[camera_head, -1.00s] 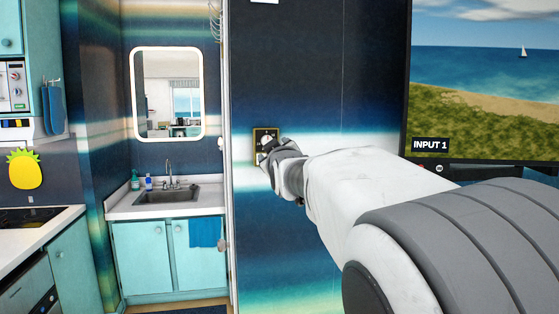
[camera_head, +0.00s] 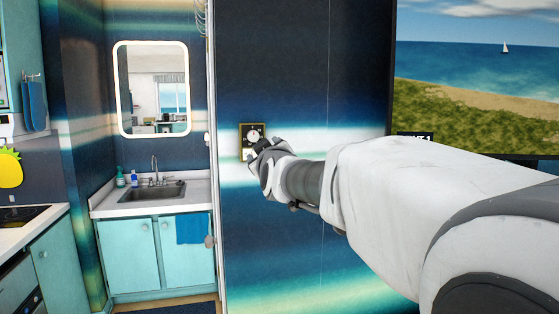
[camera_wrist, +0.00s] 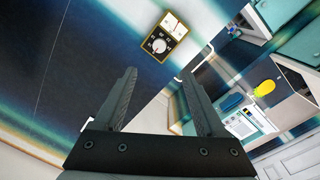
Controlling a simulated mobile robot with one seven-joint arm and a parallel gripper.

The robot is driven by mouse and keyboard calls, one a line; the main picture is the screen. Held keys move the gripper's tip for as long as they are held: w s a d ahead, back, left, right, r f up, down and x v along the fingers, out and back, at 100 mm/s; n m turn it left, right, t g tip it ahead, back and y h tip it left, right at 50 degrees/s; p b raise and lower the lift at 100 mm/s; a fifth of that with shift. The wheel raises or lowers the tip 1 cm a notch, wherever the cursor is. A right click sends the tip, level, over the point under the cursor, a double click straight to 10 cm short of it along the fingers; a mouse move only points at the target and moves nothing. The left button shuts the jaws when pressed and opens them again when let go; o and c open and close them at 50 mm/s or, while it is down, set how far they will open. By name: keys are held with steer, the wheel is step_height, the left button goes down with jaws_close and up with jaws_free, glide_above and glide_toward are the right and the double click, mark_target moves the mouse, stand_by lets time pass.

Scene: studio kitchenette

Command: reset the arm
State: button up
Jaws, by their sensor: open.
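My gripper (camera_head: 256,157) is at the end of my outstretched arm, in front of the blue striped wall panel. In the wrist view its two fingers (camera_wrist: 158,98) are spread apart with nothing between them. A small wall dial (camera_head: 252,138) with a gold frame and a round knob is on the panel, just above my gripper in the head view. In the wrist view the dial (camera_wrist: 164,37) is beyond the fingertips, apart from them. The gripper's fingers are partly hidden by its own body in the head view.
A screen (camera_head: 478,80) with a beach picture hangs at right, partly behind my arm. A sink (camera_head: 158,190) in a white counter stands at left under a mirror (camera_head: 153,90). Teal cabinets (camera_head: 130,255) and a blue towel (camera_head: 193,229) are below it.

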steer(key=s+d+f+m+g+p, duration=0.1)
steer(key=s+d+f+m+g, duration=0.35)
steer(key=s+d+f, duration=0.55)
steer(key=s+d+f+m+g+h, duration=0.1)
steer(key=s+d+f+g, duration=0.1)
steer(key=s, duration=0.7)
steer(key=s+d+f+m+g+h+p, duration=0.1)
steer(key=s+d+f+m+g, duration=0.1)
steer(key=s+f, duration=0.4)
steer(key=s+d+f+m+g+h, duration=0.1)
steer(key=s+d+f+g, duration=0.2)
steer(key=s, duration=0.8)
steer(key=shift+s+d+f+m+g+h+p, duration=0.35)
steer(key=shift+d+f, duration=0.2)
steer(key=shift+d, duration=0.25)
steer(key=shift+s, duration=0.1)
